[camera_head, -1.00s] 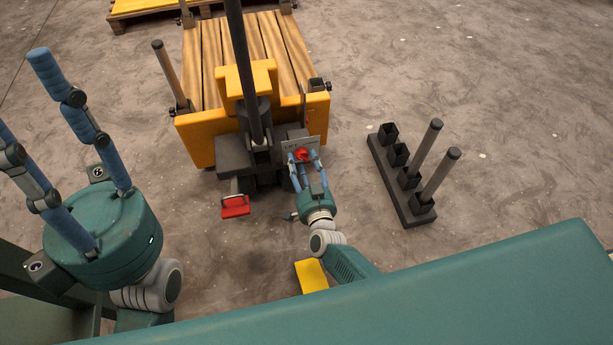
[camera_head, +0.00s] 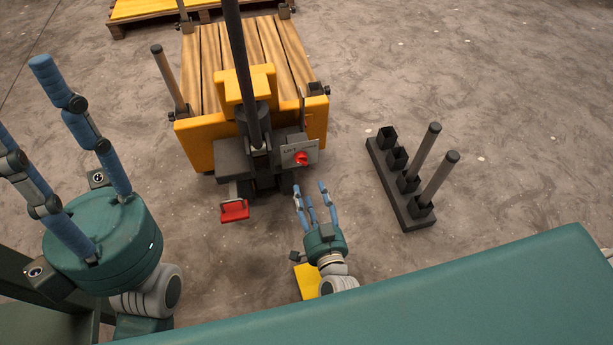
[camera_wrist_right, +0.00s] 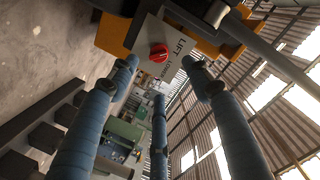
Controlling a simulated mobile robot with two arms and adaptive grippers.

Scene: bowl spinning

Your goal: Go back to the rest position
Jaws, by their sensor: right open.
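My right gripper (camera_head: 316,198) is open and empty over the floor, just in front of the cart. A red knob (camera_head: 301,159) on a grey panel (camera_head: 291,150) sits at the cart's near right side, apart from the fingertips. In the right wrist view the red knob (camera_wrist_right: 159,53) and the panel, with the printed word LIFT, show beyond the three spread blue fingers. My left gripper (camera_head: 60,115) is large at the left edge of the head view, its blue fingers spread apart with nothing between them.
The orange cart (camera_head: 195,145) with a wooden deck stands ahead. A red pedal (camera_head: 234,210) sits low in front of it. A black rack (camera_head: 414,215) with two upright posts stands at the right. A yellow object (camera_head: 306,281) lies below my right gripper. Open floor surrounds the rack.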

